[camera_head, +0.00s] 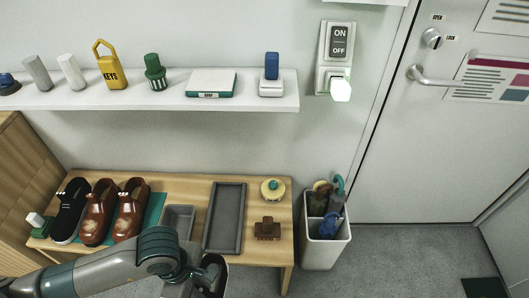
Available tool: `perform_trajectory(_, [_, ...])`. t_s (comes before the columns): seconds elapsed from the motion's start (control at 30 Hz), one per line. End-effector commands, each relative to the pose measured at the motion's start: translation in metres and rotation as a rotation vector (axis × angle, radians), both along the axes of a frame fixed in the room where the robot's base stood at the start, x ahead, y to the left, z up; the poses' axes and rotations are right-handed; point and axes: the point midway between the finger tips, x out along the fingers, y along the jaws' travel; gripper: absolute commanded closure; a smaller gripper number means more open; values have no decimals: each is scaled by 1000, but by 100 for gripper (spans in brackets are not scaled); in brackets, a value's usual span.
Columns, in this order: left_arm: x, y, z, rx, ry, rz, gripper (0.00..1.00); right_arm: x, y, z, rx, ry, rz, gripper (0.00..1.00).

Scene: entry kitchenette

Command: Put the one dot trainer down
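My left arm comes in from the lower left, and its gripper (206,284) is at the bottom edge, in front of the bench. Its fingertips are cut off or hidden. A dark rounded shape with a pale edge shows beside it; I cannot tell whether this is a held shoe or part of my gripper. A black shoe (70,212) with small white marks stands at the left of the bench (262,258). Two brown shoes (97,214) (130,212) with pale scuffs stand beside it on a teal mat (157,211). No trainer with one dot can be made out. My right gripper is out of view.
An empty dark tray (224,217) and a small grey tray (178,222) lie on the bench. A round tin (272,190) and a brown brush (267,229) are at its right. A white bin (325,251) stands beside the bench. A shelf (150,101) runs above.

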Motion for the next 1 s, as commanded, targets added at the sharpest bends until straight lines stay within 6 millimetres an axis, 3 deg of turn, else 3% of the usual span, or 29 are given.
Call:
perform_trajectory(0.27, [21, 4, 20, 0, -4, -159, 100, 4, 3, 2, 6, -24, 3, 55])
perform_trajectory(0.47, [45, 10, 45, 2, -6, -354, 100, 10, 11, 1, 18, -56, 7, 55])
perform_trajectory(1.0, [117, 35, 162, 4, -5, -1039, 100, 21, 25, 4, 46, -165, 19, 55])
